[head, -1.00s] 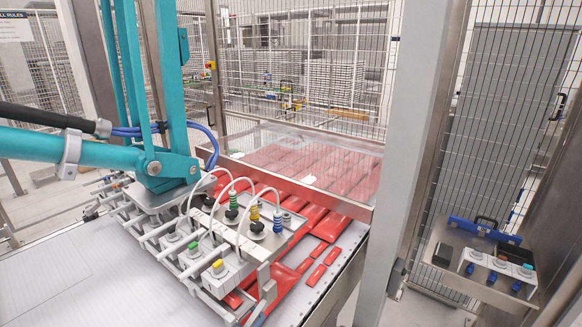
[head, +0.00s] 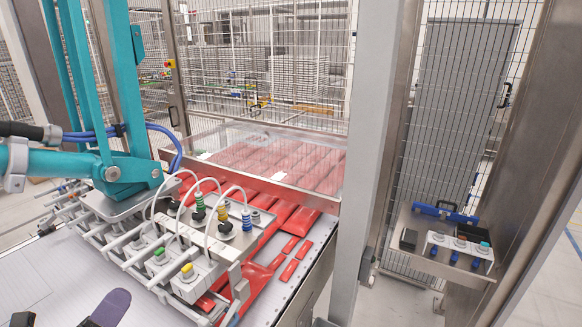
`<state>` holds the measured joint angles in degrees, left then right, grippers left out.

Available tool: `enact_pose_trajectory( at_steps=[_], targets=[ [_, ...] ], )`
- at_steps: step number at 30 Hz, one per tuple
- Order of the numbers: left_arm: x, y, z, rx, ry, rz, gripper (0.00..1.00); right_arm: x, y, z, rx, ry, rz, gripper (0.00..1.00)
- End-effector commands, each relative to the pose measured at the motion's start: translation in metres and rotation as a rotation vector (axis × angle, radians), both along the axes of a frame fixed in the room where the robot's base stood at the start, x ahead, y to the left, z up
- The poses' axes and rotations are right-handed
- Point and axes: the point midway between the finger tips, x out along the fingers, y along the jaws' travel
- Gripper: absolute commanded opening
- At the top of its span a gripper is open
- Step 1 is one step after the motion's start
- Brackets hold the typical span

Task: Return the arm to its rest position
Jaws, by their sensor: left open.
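My left gripper (head: 68,308) shows at the bottom left edge of the head view. Its two dark fingers stand apart, with nothing visible between them. The fingertips are in front of the white belt, below and to the left of the picker head. The rest of the left arm is cut off by the frame. My right gripper is not in view.
A teal vacuum picker (head: 120,172) stands over red packets (head: 297,219) on the white belt (head: 45,270). A clear guard (head: 270,150) covers more packets behind. A grey post (head: 372,150) stands mid-right. A control box (head: 458,250) sits on a small shelf at right.

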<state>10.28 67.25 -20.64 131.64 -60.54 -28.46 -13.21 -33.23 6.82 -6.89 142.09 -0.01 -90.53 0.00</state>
Motion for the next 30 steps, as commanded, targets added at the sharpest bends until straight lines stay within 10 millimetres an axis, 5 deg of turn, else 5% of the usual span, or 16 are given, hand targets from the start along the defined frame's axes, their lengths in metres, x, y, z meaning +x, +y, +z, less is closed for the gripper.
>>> enact_pose_trajectory(
  at_steps=[5, 11, 15, 17, 21, 30],
  targets=[
    [0.005, 0.05, 0.002, -0.595, 0.124, 0.213, 0.58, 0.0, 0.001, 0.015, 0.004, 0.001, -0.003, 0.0],
    [-0.022, 0.074, -0.063, -1.222, 0.448, 0.56, 0.58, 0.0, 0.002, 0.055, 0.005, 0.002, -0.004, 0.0],
    [-0.073, 0.036, -0.114, -1.513, 0.824, 0.784, 0.58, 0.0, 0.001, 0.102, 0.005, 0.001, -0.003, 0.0],
    [-0.094, 0.011, -0.121, -1.6, 0.962, 0.804, 0.58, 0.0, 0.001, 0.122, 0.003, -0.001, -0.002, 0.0],
    [-0.137, -0.034, -0.119, -1.781, 1.154, 0.839, 0.58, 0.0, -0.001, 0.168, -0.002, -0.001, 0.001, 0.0],
    [-0.217, -0.082, -0.107, -1.996, 1.321, 1.02, 0.58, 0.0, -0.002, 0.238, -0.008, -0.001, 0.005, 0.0]
  ],
)
